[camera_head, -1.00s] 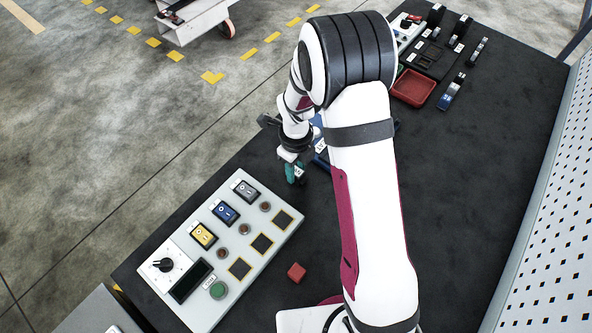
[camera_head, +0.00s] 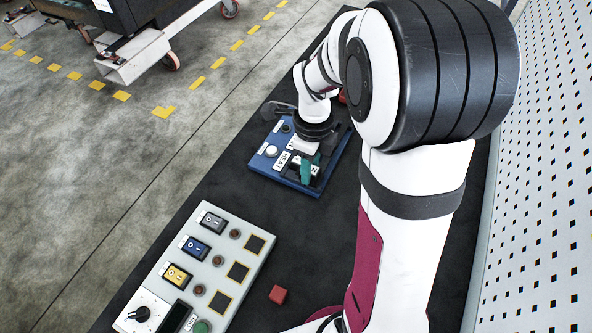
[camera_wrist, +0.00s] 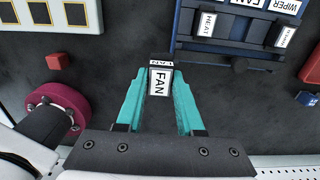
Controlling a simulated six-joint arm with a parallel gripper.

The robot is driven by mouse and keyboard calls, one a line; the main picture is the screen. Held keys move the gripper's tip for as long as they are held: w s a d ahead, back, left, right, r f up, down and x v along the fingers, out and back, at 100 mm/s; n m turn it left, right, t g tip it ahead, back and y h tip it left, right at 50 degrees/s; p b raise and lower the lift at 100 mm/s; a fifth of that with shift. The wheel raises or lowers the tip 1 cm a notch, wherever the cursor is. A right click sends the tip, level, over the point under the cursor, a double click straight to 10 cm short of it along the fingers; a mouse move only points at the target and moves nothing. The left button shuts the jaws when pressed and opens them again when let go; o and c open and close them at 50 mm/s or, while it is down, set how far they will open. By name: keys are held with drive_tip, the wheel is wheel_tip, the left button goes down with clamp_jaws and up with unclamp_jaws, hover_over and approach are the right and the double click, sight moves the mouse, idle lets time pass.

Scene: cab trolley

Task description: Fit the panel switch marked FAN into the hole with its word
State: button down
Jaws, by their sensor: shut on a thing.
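My gripper (camera_head: 306,172) has teal fingers. In the wrist view my gripper (camera_wrist: 159,84) is shut on the FAN switch (camera_wrist: 159,80), a small dark block with a white FAN label facing the camera. The switch is held above the dark bench top. The blue panel (camera_head: 268,177) lies behind and under my gripper in the head view. In the wrist view the blue panel (camera_wrist: 222,48) is at upper right, apart from the held switch, with HEAT, FAN and WIPER labels.
A grey panel (camera_head: 219,262) with rocker switches, a knob and square dark openings lies at lower left. A small red block (camera_head: 277,294) rests beside it. A perforated wall (camera_head: 545,190) stands at right.

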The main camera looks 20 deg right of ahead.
drive_tip(key=shift+r, duration=0.45)
drive_tip(key=w+d, duration=0.3)
drive_tip(key=w, duration=0.4)
drive_tip(key=w+d, duration=0.3)
drive_tip(key=w, duration=0.5)
drive_tip(key=shift+s+d+f, duration=0.1)
drive_tip(key=shift+s+f, duration=0.05)
drive_tip(key=shift+f, duration=2.45)
drive_tip(key=shift+s+f, duration=0.1)
drive_tip(key=shift+f, duration=2.45)
drive_tip(key=shift+f, duration=0.25)
drive_tip(key=shift+c, duration=2.3)
unclamp_jaws()
